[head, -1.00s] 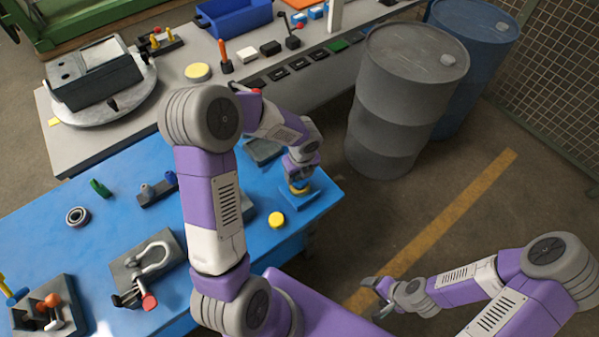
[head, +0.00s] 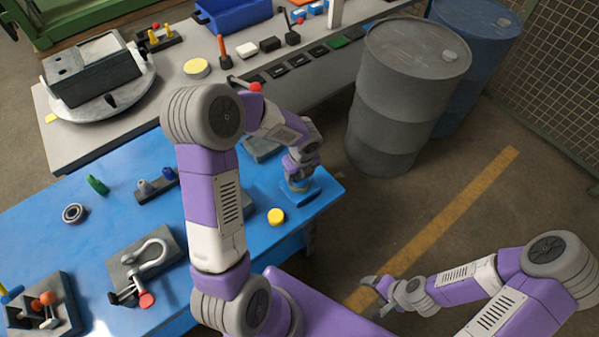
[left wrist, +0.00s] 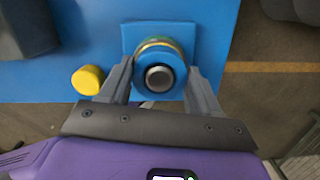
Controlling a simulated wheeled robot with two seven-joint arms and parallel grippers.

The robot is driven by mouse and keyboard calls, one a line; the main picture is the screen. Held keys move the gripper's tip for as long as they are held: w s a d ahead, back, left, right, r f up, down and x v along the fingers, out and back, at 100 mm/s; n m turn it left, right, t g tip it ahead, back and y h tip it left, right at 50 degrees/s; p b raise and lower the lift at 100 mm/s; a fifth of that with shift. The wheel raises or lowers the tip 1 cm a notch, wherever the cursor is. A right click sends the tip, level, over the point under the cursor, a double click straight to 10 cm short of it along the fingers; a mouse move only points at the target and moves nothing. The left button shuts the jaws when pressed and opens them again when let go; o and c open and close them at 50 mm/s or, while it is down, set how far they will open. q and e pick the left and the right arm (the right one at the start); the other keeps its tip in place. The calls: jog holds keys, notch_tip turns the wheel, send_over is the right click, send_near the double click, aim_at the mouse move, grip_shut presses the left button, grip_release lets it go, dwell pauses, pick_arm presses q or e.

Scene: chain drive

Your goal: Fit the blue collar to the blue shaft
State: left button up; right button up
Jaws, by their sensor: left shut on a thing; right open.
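In the left wrist view the blue collar (left wrist: 143,84) is between the fingers of my left gripper (left wrist: 160,82), which is shut on it. The grey round end of the shaft (left wrist: 159,77) shows through the collar's hole, so the collar appears around it. A yellowish ring (left wrist: 158,42) shows behind the collar, above the square blue base (left wrist: 131,34). How far down the collar sits cannot be told. In the head view my left gripper (head: 298,183) is low over the blue base (head: 318,194) at the table's right corner. My right gripper (head: 375,295) is open and empty, off the table.
A yellow round piece (head: 276,216) lies on the blue table (head: 120,220) near the base; it also shows in the left wrist view (left wrist: 88,79). A clamp fixture (head: 145,265) and a bearing ring (head: 74,213) are further left. A grey drum (head: 400,100) stands beyond the corner.

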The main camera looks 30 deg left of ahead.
pick_arm(q)
jog(key=shift+f, duration=0.35)
jog(key=o, duration=1.5)
jog(key=shift+c, duration=0.2)
jog(key=r, duration=0.2)
jog(key=r+p, duration=0.1)
jog(key=r, duration=0.4)
jog(key=shift+s+d+r, duration=0.25)
jog(key=shift+d+r, duration=0.05)
jog(key=shift+d, duration=0.1)
